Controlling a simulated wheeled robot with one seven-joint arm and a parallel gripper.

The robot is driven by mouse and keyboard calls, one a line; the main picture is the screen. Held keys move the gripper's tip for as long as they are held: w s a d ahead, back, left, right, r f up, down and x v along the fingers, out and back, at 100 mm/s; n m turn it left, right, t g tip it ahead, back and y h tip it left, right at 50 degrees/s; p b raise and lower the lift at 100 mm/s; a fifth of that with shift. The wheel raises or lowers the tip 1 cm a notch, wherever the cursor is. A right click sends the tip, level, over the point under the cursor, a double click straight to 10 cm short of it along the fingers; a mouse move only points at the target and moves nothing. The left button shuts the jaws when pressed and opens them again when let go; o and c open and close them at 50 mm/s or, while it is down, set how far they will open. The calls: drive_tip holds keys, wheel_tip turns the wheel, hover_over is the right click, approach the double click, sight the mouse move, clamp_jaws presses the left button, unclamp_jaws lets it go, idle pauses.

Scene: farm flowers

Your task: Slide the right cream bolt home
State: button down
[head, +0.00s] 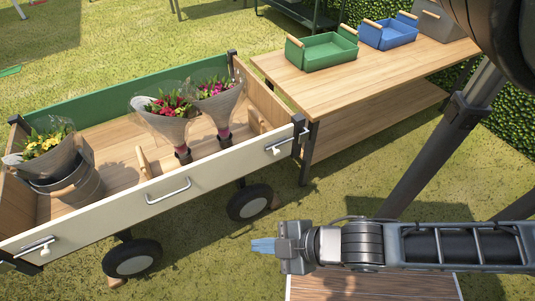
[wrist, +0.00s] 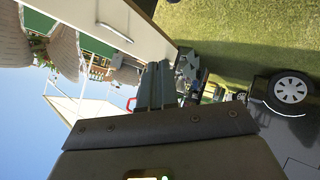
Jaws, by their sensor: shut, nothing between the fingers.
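The right cream bolt (head: 280,146) sits at the right end of the cart's cream front panel (head: 215,172), near the dark corner post (head: 298,132). A similar left bolt (head: 38,246) is at the panel's other end. My gripper (head: 262,245) is shut and empty, pointing left, in front of the cart and apart from the right bolt, lower in the head view. In the wrist view my shut fingers (wrist: 156,84) point toward the cream panel (wrist: 140,28). I cannot make out the right bolt clearly there; the fingers may hide part of it.
A grey pull handle (head: 168,191) sticks out from the panel's middle. The cart holds wrapped bouquets (head: 168,118) and a metal bucket (head: 72,185). A wooden table (head: 375,72) with a green crate (head: 322,52) and a blue crate (head: 388,34) stands behind right. Grass lies between gripper and cart.

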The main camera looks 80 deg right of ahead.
drive_tip(key=w+d+f+n+g+h+p, duration=0.1)
drive_tip(key=w+d+f+n+g+h, duration=0.2)
drive_tip(key=d+f, duration=0.4)
drive_tip(key=w+d+f+n+g+h+p, duration=0.1)
drive_tip(key=w+d+f+g+h, duration=0.1)
drive_tip(key=w+d+f+g, duration=0.45)
drive_tip(key=w+d+r+g+p, duration=0.1)
drive_tip(key=w+d+r+g, duration=0.1)
drive_tip(key=d+r+g, duration=0.5)
drive_tip(key=d+g, duration=0.1)
drive_tip(key=d, duration=0.4)
drive_tip(key=shift+r+n+g, duration=0.2)
drive_tip(key=shift+n+g, duration=0.1)
drive_tip(key=shift+g, duration=0.05)
drive_tip(key=s+d+r+x, duration=0.1)
drive_tip(key=r+x, duration=0.1)
drive_tip(key=x, duration=1)
drive_tip(key=shift+s+d, duration=0.25)
drive_tip(key=shift+d, duration=0.25)
